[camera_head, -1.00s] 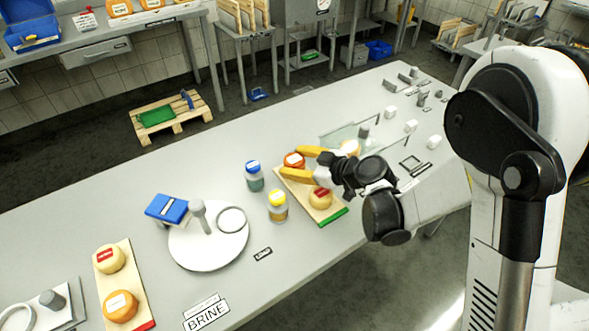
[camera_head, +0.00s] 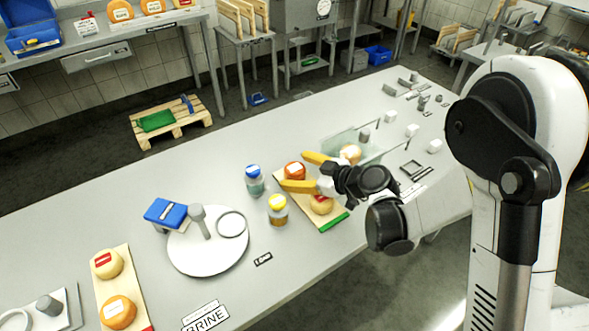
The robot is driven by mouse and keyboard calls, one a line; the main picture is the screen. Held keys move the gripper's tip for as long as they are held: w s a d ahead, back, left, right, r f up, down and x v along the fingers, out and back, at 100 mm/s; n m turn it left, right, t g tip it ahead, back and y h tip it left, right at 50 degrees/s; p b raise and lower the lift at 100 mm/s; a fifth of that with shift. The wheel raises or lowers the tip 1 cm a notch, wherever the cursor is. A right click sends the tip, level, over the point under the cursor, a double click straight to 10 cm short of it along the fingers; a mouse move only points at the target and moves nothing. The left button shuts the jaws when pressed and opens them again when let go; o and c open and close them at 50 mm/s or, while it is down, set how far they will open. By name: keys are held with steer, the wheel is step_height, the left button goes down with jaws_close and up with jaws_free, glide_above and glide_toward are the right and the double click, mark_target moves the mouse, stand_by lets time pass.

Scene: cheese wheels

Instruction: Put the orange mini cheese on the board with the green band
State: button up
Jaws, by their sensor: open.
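An orange mini cheese (camera_head: 294,170) with a white label sits at the far left end of the board with the green band (camera_head: 332,221). A paler cheese (camera_head: 321,204) with a red label is on the same board, nearer the green band. My gripper (camera_head: 294,171) has its two yellow fingers apart, pointing left at the orange cheese. One fingertip is beyond the cheese and one on its near side. Whether they touch it I cannot tell. Another orange cheese (camera_head: 118,311) lies on the red-banded board (camera_head: 130,272) at the lower left, with a pale cheese (camera_head: 107,264).
A blue-lidded jar (camera_head: 255,182) and a yellow-lidded jar (camera_head: 278,210) stand just left of the green-banded board. A round white plate (camera_head: 197,256) is farther left. A clear panel and another cheese (camera_head: 350,154) are behind my gripper.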

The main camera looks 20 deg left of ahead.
steer(key=p+v, duration=0.2)
steer(key=v, duration=0.9)
steer(key=shift+s+p, duration=0.15)
steer(key=shift+p, duration=0.2)
steer(key=shift+r, duration=0.1)
steer(key=shift+d+r+m, duration=0.2)
steer(key=shift+d+m, duration=0.05)
steer(key=shift+m, duration=0.05)
steer(key=s+d+r+m+h, duration=0.3)
steer(key=s+d+m+h, duration=0.1)
steer(key=d, duration=0.4)
steer(key=s+d+r+m+t+h, duration=0.1)
steer(key=s+d+r+m+h, duration=0.3)
steer(key=s+d+m, duration=0.2)
steer(key=s+d+r+m+h, duration=0.3)
steer(key=s+d+m, duration=0.2)
steer(key=d, duration=0.6)
steer(key=shift+s+r+t+h, duration=0.35)
steer(key=shift+s+t+h, duration=0.05)
steer(key=shift+s, duration=0.05)
